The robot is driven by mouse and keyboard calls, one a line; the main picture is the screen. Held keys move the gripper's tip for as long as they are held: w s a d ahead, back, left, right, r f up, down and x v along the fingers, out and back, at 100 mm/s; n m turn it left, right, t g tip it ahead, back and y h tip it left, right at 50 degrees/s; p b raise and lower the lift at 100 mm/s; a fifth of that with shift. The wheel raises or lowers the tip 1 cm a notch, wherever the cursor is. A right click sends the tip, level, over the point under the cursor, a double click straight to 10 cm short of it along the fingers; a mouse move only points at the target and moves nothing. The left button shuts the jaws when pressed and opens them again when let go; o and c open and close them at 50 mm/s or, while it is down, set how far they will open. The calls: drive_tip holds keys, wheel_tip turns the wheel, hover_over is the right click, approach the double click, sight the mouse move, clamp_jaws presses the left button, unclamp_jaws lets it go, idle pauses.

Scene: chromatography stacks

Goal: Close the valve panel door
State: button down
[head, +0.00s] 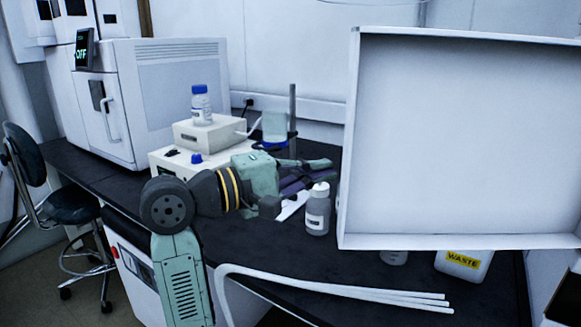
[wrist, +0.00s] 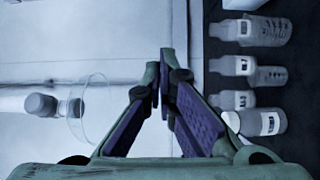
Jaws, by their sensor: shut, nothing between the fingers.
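A large white panel with a raised rim (head: 460,140), like a shallow open box, fills the right of the head view. It looks like the valve panel door, swung open with its hollow inner side toward me; its hinge does not show. My gripper (head: 325,170) is shut and empty. It is over the bench, to the left of the panel's left edge and apart from it in the picture. In the wrist view the fingertips (wrist: 165,65) come together with nothing between them, and I cannot make out the door there.
White boxes (head: 208,134) carry a blue-capped bottle (head: 201,105). A waste container (head: 465,262) stands under the panel. White tubes (head: 350,290) cross the front. Several bottles (wrist: 240,66) line the wrist view's right. A stool (head: 70,205) is left.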

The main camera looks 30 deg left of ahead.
drive_tip(key=d, duration=0.1)
drive_tip(key=s+d+p, duration=0.1)
drive_tip(key=d, duration=0.1)
drive_tip(key=shift+s+d, duration=0.2)
drive_tip(key=shift+d, duration=0.05)
drive_tip(key=shift+s+f, duration=0.1)
drive_tip(key=shift+s, duration=0.05)
